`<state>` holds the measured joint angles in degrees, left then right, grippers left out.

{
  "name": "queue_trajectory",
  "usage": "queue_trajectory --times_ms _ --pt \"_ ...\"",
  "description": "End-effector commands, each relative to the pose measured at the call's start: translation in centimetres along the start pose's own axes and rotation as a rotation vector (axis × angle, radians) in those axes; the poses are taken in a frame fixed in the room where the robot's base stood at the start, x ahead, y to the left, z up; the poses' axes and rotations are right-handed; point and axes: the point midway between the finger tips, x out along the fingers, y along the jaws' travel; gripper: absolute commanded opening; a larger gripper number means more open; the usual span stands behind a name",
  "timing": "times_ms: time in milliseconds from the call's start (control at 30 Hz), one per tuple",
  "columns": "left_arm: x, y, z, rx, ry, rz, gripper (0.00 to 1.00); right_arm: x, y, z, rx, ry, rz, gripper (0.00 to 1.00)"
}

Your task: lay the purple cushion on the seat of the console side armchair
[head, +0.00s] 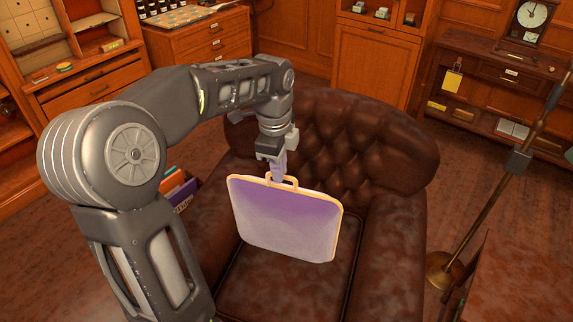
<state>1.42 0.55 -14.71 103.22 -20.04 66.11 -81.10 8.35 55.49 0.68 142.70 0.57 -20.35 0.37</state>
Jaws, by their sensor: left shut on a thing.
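The purple cushion (285,222) is a pale-to-deep purple square with a tan edge and a small loop handle on top. My left gripper (278,174) is shut on the cushion at its top edge, by the handle. The cushion hangs nearly upright over the seat of the brown leather armchair (290,291). I cannot tell whether its lower edge touches the seat. The tufted backrest (365,140) rises behind it. My right gripper is not in view.
A side table with a clock (531,14) stands at the back right. A brass lamp stand (484,208) rises right of the armchair. A box of folders (178,188) sits on the floor left of it. Wooden drawers (203,45) line the back left.

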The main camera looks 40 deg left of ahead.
Motion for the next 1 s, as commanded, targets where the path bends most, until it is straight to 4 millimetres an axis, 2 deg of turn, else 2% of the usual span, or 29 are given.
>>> queue_trajectory --times_ms 467,667,1000 --pt "0.5 0.0 0.0 0.002 0.000 -0.001 0.00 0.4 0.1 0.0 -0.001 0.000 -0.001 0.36" --pt "2.5 0.2 0.1 0.002 0.000 0.000 0.00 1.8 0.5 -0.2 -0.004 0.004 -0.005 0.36" --pt "7.8 0.7 0.1 0.002 0.000 0.000 0.00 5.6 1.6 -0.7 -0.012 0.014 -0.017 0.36"
